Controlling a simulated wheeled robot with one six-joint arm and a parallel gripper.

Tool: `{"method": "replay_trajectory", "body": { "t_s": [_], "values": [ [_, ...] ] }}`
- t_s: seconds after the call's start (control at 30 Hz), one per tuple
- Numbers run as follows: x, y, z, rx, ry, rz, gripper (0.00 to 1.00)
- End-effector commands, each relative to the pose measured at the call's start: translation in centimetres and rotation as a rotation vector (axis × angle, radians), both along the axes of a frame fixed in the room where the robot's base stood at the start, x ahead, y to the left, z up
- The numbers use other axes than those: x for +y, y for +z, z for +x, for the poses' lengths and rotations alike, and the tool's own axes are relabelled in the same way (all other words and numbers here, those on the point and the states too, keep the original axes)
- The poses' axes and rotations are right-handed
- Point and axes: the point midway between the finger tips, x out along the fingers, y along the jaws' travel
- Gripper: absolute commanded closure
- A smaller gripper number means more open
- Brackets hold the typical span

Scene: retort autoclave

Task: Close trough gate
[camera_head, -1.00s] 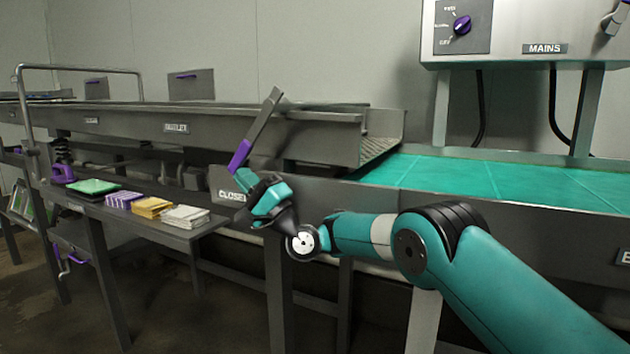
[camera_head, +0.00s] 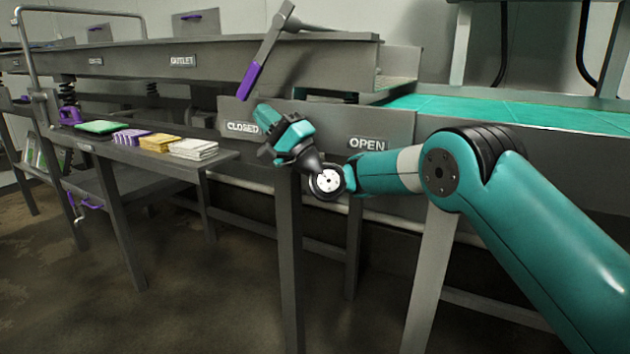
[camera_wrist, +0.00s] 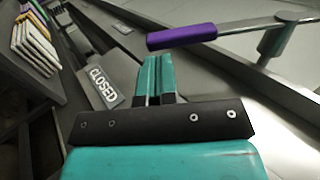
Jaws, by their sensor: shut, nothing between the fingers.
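A grey lever (camera_head: 272,42) with a purple grip (camera_head: 250,81) stands over the trough's side. Its grip end hangs down to the left, just above the CLOSED label (camera_head: 242,127). The OPEN label (camera_head: 367,143) is farther right on the same panel. My gripper (camera_head: 262,113) is shut and empty, just below and right of the grip, apart from it in the head view. In the wrist view my shut fingers (camera_wrist: 156,60) point at the purple grip (camera_wrist: 182,36), with the CLOSED label (camera_wrist: 103,86) to their left. Contact with the grip cannot be told there.
A shelf (camera_head: 205,163) at left holds a green pad (camera_head: 99,127) and purple, yellow and white stacks. The teal belt (camera_head: 500,112) runs to the right behind my arm. A metal rail frame (camera_head: 28,60) stands at far left. Floor is free below.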

Motion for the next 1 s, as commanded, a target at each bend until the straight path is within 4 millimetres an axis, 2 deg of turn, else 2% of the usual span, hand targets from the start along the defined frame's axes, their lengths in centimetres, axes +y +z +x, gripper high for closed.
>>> {"method": "replay_trajectory", "body": {
  "t_s": [0.03, 0.5, 0.8, 1.0],
  "values": [
    [-0.6, -1.4, -0.2, 0.000, -0.003, 0.000, 1.00],
    [-4.6, -5.7, -2.8, 0.006, 0.001, 0.001, 1.00],
    [-7.1, -8.2, -4.4, 0.007, 0.000, 0.002, 1.00],
    [-8.3, -9.0, -5.0, 0.008, 0.001, 0.002, 1.00]
  ]
}}
